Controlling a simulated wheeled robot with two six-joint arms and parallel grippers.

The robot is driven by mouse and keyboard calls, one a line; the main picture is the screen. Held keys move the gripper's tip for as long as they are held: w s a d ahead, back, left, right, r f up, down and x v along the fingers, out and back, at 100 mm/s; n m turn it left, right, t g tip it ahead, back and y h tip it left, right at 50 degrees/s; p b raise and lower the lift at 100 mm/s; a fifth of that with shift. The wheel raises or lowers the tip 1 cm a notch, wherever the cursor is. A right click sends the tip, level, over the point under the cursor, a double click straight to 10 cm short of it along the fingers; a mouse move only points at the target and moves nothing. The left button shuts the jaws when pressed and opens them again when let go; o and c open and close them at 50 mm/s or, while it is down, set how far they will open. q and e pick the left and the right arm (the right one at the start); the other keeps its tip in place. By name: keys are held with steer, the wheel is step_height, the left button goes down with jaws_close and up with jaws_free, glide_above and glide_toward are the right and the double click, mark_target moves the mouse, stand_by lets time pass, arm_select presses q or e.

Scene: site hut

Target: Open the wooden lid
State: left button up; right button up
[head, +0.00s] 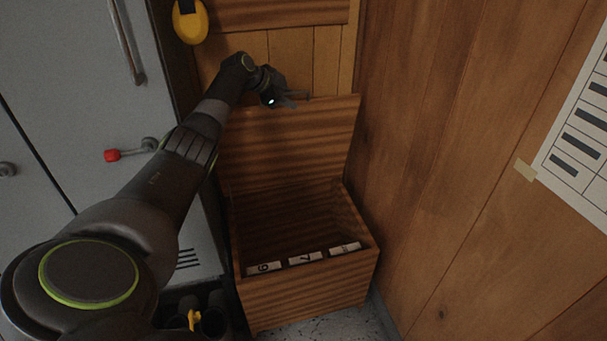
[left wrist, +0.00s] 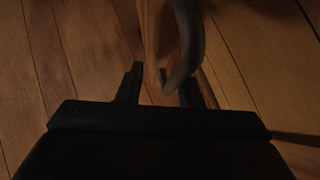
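The wooden lid (head: 290,145) stands raised, nearly upright, at the back of a wooden box (head: 305,300) whose inside shows. My left gripper (head: 288,98) is at the lid's top edge. In the left wrist view my left gripper (left wrist: 163,82) has its fingers apart. A curved grey handle (left wrist: 188,40) and a wooden edge (left wrist: 154,35) show between and just beyond the fingers; whether they touch is too dark to tell. My right gripper is out of view.
Several white labelled pieces (head: 305,258) lie along the box's front inside. A grey cabinet (head: 85,90) with a red-knobbed lever (head: 113,155) stands left. A wood-panelled wall (head: 450,130) with a paper chart (head: 585,130) is close on the right. A yellow object (head: 190,25) hangs above.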

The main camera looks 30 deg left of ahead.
arm_select(q)
steer(key=s+d+f+t+p, duration=0.1)
steer(key=s+d+f+p, duration=0.8)
steer(key=s+d+f, duration=0.4)
steer(key=shift+s+d+m+y, duration=0.3)
steer(key=shift+d+m+y, duration=0.1)
steer(key=shift+d, duration=1.2)
steer(key=p+v, duration=1.4)
steer(key=v, duration=0.6)
steer(key=shift+s+p, duration=0.15)
steer(key=shift+p, duration=0.15)
